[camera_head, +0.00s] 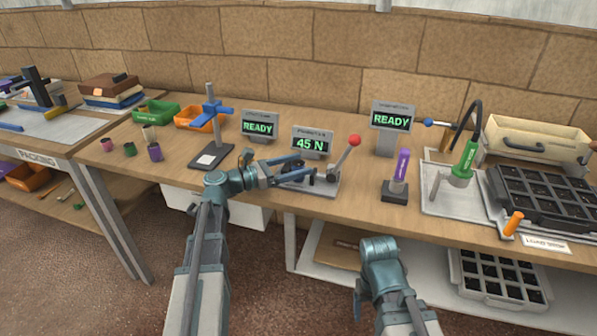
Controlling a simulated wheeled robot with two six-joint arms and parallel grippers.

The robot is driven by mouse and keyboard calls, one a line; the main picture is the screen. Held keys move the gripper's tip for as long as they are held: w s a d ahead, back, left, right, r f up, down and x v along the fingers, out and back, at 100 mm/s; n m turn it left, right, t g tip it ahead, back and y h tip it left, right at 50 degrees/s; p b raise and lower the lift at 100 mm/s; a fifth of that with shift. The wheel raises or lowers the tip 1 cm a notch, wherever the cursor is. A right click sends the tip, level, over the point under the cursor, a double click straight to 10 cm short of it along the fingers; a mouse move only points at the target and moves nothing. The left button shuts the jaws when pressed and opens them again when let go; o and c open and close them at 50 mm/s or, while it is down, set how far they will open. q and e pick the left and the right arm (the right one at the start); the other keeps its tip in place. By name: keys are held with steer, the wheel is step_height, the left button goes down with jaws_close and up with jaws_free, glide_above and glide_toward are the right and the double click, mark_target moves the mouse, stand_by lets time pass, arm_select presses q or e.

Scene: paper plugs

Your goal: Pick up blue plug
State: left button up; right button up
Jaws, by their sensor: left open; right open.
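My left gripper (302,169) is open, its fingers pointing right beside the force tester (312,143) that reads 45 N. Its fingers partly cover the tester's base, and I cannot tell whether anything lies between them. My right gripper (358,298) hangs low in front of the table, mostly hidden behind its own wrist, and holds nothing that I can see. I cannot make out a blue plug for certain. A blue piece (209,108) sits on the upright stand at left of the tester, and a blue knob (428,122) is beside the right display.
Small pink (107,145), green (130,150) and purple (155,153) pieces stand at the left. A red-knobbed lever (354,141) rises by the tester. A purple-topped post (400,165), green tool (464,160), orange plug (513,222) and black tray (545,197) are at right.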

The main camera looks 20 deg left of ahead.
arm_select(q)
steer(key=x, duration=0.3)
jaws_close()
stand_by(0.4)
